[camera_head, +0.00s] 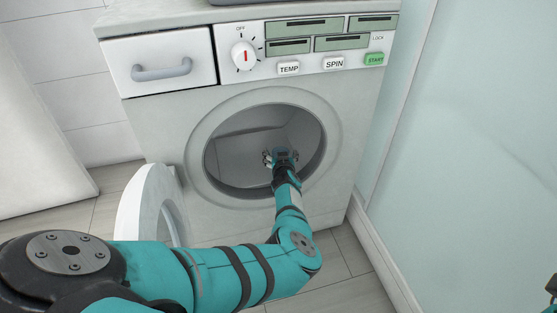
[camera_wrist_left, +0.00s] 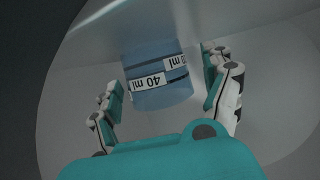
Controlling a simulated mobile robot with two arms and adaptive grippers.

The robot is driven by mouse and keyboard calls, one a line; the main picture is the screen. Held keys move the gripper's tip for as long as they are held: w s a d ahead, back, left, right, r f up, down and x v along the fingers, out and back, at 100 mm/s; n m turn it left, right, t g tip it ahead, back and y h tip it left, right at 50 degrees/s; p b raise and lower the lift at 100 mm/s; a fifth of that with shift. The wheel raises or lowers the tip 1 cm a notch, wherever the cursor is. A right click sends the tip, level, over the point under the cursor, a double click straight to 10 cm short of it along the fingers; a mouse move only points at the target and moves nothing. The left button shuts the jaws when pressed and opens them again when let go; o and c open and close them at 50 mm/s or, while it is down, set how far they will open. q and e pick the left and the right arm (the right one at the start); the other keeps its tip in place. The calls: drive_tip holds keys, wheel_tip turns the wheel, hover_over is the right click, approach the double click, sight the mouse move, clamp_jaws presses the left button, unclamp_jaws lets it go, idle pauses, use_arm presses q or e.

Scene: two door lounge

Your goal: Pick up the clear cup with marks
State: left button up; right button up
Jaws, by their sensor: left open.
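The clear cup with marks (camera_wrist_left: 157,93) is bluish and see-through, with dark bands and "40 ml" labels that appear upside down in the left wrist view. It is inside the washing machine drum (camera_head: 235,160). My left gripper (camera_head: 281,158) reaches through the round door opening into the drum. In the left wrist view its open fingers (camera_wrist_left: 165,100) stand on either side of the cup, with a gap visible on the left. In the head view the cup is hardly made out at the gripper. A dark tip at the right edge of the head view may be my right gripper.
The washing machine (camera_head: 163,112) has its round door (camera_head: 148,207) swung open to the left. A pale glass-like wall (camera_head: 480,130) stands at the right. Tiled floor (camera_head: 340,255) shows below.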

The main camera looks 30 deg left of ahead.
use_arm(q)
drive_tip(key=c, duration=1)
drive_tip(key=shift+c, duration=0.2)
drive_tip(key=shift+r, duration=0.15)
